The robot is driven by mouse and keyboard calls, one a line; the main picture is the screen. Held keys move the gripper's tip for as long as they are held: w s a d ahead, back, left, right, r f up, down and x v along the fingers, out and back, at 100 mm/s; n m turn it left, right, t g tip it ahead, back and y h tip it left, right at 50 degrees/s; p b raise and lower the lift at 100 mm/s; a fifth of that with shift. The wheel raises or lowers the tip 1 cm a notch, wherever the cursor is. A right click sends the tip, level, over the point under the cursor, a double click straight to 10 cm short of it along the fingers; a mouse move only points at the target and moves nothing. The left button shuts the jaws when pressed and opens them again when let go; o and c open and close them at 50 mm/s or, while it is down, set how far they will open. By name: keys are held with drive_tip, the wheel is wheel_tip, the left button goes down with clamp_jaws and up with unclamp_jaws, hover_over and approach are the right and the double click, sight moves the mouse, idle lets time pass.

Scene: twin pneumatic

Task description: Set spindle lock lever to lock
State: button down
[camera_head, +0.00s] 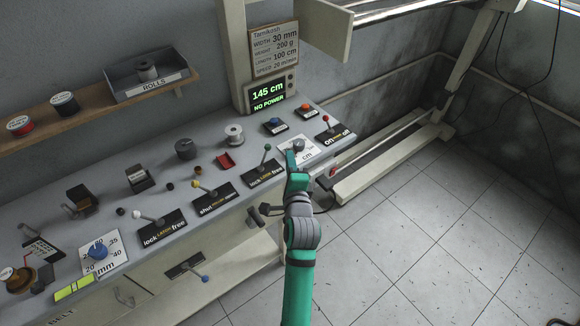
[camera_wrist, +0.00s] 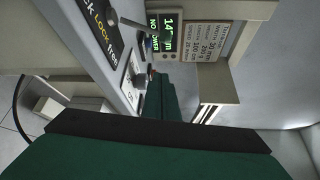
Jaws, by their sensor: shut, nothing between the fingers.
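A lever with a green knob (camera_head: 267,148) stands on a black plate (camera_head: 266,175) marked lock, LOCK, free. It rises from the plate's middle; I cannot tell clearly which end it leans to. In the wrist view its grey stem (camera_wrist: 130,24) and part of the same plate (camera_wrist: 98,22) show at the upper left. My gripper (camera_head: 291,155) is shut and empty. It is right of the green-knobbed lever, at the grey dial (camera_head: 298,146) on the white cm plate, and apart from the lever. In the wrist view my fingers (camera_wrist: 157,80) are beside that dial; I cannot tell whether they touch.
A red-knobbed on/off lever (camera_head: 327,121) stands at the right end of the bench. A yellow-knobbed lever (camera_head: 199,186) and a white-knobbed lever (camera_head: 140,215) stand to the left. The display (camera_head: 268,94) reads 145 cm, NO POWER.

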sight(265, 155)
drive_tip(key=w, duration=0.5)
drive_tip(key=shift+w+a+f, duration=0.1)
drive_tip(key=shift+a+f, duration=0.15)
drive_tip(key=shift+a, duration=0.15)
drive_tip(key=shift+s+a+r, duration=0.1)
drive_tip(key=shift+s+a, duration=0.2)
drive_tip(key=shift+a, duration=0.25)
drive_tip(key=shift+s+a+r, duration=0.1)
drive_tip(key=shift+s+a, duration=0.2)
drive_tip(key=shift+a, duration=0.2)
drive_tip(key=shift+s+a+r, duration=0.15)
drive_tip(key=shift+s+a, duration=0.1)
drive_tip(key=shift+a, duration=0.35)
drive_tip(key=shift+a, duration=0.1)
